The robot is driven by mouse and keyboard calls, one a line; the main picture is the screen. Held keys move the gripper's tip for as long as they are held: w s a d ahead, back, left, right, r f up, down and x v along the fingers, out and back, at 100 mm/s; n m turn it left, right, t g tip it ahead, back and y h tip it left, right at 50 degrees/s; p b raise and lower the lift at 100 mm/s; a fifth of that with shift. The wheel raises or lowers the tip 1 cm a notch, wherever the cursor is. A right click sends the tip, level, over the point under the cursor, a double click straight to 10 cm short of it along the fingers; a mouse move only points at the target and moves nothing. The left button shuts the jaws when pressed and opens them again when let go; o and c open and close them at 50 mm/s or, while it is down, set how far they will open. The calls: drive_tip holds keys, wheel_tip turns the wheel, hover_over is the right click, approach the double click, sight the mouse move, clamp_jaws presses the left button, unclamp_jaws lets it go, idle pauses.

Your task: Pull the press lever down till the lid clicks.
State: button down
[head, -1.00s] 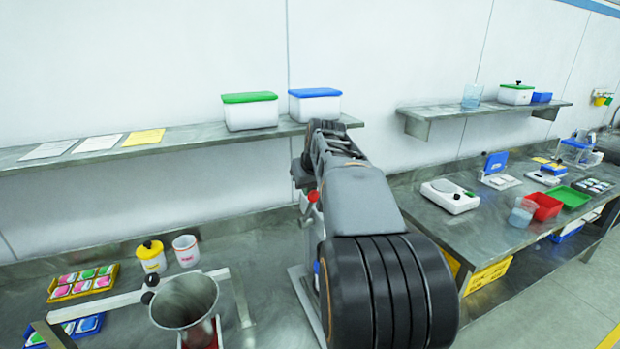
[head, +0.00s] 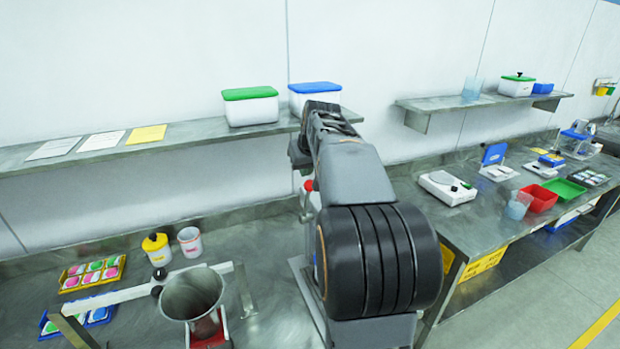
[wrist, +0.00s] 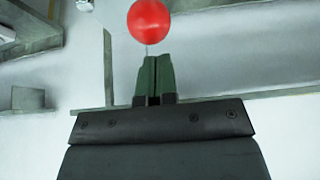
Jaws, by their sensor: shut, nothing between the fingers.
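The press lever's red ball knob (wrist: 150,21) is at the top of the wrist view, just beyond my fingertips. A thin line runs down from it toward the fingers. My gripper (wrist: 154,62) has its two green fingers pressed together, with nothing between them. A narrow gap shows between the tips and the ball in the picture; whether they touch in depth I cannot tell. In the head view a small red part (head: 309,185) peeks out left of my arm, above a pale stand. My arm hides most of the press, its lid and the gripper there.
A metal funnel-like vessel (head: 192,296) stands on the bench at lower left, near yellow-lidded (head: 156,249) and white (head: 190,242) jars. A wall shelf (head: 200,133) holds green-lidded (head: 250,106) and blue-lidded (head: 315,98) bins. A second bench (head: 470,225) is at right.

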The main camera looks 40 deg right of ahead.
drive_tip(key=r+p, duration=0.1)
drive_tip(key=s+r+p, duration=0.1)
drive_tip(key=r, duration=0.3)
drive_tip(key=shift+s+a+r+p, duration=0.2)
drive_tip(key=shift+s+r+p, duration=0.05)
drive_tip(key=shift+p, duration=0.15)
drive_tip(key=shift+v, duration=1)
drive_tip(key=shift+w+d+r, duration=0.1)
drive_tip(key=shift+d, duration=0.05)
